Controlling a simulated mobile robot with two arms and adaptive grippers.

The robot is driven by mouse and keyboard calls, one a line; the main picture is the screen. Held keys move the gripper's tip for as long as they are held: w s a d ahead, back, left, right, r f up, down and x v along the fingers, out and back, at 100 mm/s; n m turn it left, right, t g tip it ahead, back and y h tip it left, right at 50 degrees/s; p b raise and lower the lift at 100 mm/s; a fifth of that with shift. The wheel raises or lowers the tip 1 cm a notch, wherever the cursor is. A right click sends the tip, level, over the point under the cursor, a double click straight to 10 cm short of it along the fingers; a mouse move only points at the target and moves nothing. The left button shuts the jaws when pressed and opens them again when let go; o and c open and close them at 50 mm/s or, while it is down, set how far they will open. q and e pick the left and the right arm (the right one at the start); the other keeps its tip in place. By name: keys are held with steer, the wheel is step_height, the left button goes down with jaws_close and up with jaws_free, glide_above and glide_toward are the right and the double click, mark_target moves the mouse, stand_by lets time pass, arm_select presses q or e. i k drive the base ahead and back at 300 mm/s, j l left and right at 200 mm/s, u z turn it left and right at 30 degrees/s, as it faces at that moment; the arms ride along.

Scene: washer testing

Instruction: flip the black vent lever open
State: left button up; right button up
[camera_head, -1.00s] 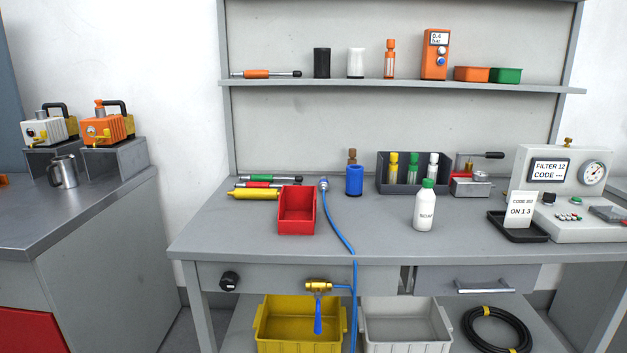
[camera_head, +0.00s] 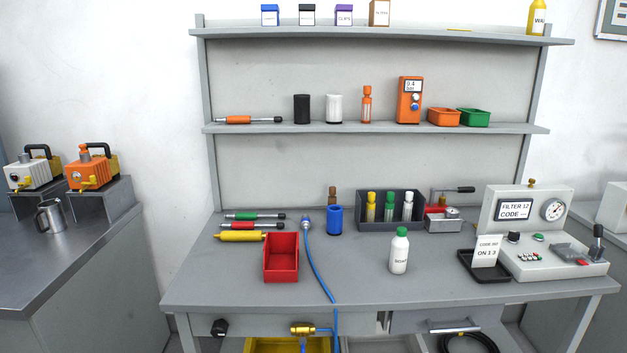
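A black lever (camera_head: 597,241) with a round tip stands roughly upright at the right end of the grey tester (camera_head: 520,262). The tester has a screen reading FILTER 12 CODE, a dial gauge, a black knob (camera_head: 514,237) and small buttons. Another black-handled lever (camera_head: 458,189) lies nearly level on a small grey and red press behind the bottle. No label shows which lever is the vent. Neither of my grippers is in view.
A black tray (camera_head: 485,277) with a card reading ON 1 3 sits left of the tester. A white bottle (camera_head: 399,252), a red bin (camera_head: 281,263) and a blue hose (camera_head: 318,270) are on the bench (camera_head: 350,292). The bench front is mostly clear.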

mark_target(598, 229)
steer(key=k+l+z, duration=0.1)
steer(key=z, duration=1.45)
steer(key=i+l+z, duration=0.1)
steer(key=i, duration=0.55)
steer(key=i+l, duration=0.25)
steer(key=i, duration=0.35)
steer(key=i+l+z, duration=0.15)
steer(key=i, duration=0.5)
